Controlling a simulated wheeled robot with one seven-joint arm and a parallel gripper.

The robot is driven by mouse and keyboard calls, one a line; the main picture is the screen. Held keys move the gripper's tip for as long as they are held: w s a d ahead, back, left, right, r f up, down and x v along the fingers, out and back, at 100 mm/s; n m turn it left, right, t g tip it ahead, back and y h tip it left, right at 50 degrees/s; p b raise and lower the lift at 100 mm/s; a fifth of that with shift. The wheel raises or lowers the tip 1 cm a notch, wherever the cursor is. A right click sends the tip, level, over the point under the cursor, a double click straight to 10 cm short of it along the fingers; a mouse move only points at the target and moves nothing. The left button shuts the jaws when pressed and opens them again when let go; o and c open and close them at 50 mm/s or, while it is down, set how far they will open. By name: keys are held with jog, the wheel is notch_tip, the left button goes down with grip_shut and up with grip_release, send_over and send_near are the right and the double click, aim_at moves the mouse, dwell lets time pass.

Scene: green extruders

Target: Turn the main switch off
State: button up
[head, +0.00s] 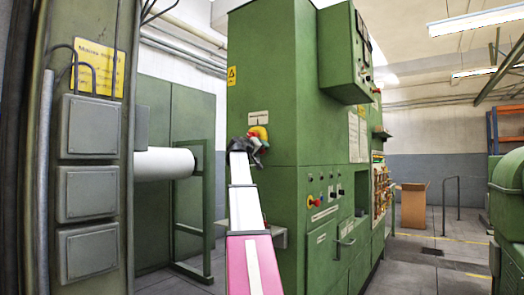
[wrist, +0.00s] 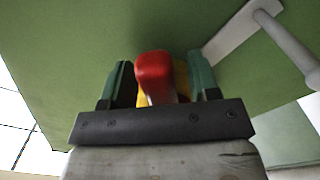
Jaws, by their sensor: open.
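The main switch is a red handle on a yellow plate, mounted on the side of the green cabinet. In the head view the switch (head: 259,133) shows just above and right of my gripper (head: 254,150), which partly covers it. In the wrist view the red handle (wrist: 154,75) stands between the two fingers of my gripper (wrist: 160,85). The dark green fingers are apart, one on each side of the handle. I cannot tell whether either finger touches it. Part of the yellow plate (wrist: 181,75) shows behind the handle.
The green cabinet (head: 265,75) fills the middle, with a control box (head: 343,55) at its upper right and a small red knob (head: 313,201) on its front. A grey handle (wrist: 285,45) and white plate (wrist: 228,38) show at the wrist view's upper right.

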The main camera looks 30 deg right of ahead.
aim_at(270, 137)
jog(key=shift+w+d, duration=0.2)
jog(key=shift+d, duration=0.2)
grip_shut()
jog(key=shift+s, duration=0.1)
jog(key=r+n, duration=0.1)
jog(key=n, duration=0.1)
jog(key=s+r+n, duration=0.1)
jog(key=n, duration=0.1)
jog(key=d+r+n, duration=0.1)
jog(key=n, duration=0.1)
jog(key=shift+s+r+n, duration=0.3)
jog(key=shift+s+n, duration=0.1)
jog(key=shift+s+r+n, duration=0.15)
jog(key=shift+r+n, duration=0.8)
jog(key=shift+n, duration=0.55)
